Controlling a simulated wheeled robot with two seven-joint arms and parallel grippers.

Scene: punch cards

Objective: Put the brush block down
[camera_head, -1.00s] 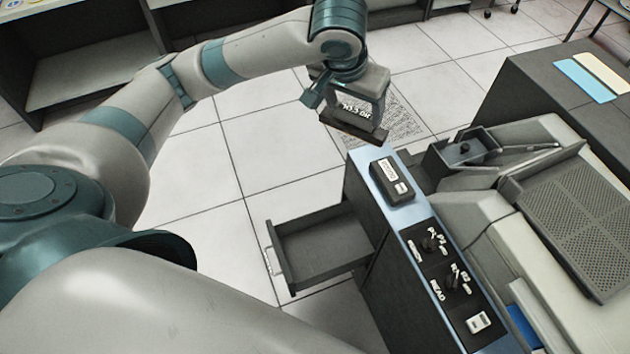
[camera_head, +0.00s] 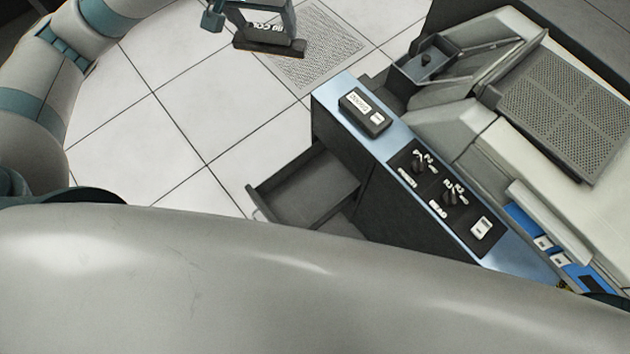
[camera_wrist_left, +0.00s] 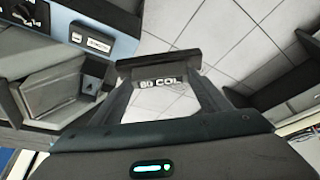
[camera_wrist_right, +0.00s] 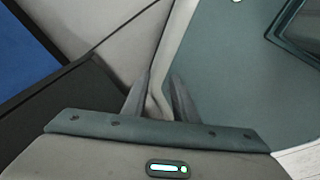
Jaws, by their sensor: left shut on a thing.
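The brush block (camera_head: 270,48) is dark, with a white "80 COL" label, and shows at the top of the head view. My left gripper (camera_head: 266,22) is shut on it and holds it out beside the blue-edged console, with the floor behind it. In the left wrist view the block (camera_wrist_left: 157,63) sits between the two fingers, its label facing the camera. My right gripper (camera_wrist_right: 160,75) shows in its own wrist view with a narrow gap between its fingers and nothing between them. It is close to grey-green surfaces.
The console's blue top (camera_head: 340,92) carries a small labelled box (camera_head: 364,111) and a switch panel (camera_head: 425,184). An open drawer (camera_head: 305,190) juts out on its left side. A perforated floor tile (camera_head: 312,60) lies beyond the console. A grey machine (camera_head: 560,125) stands on the right.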

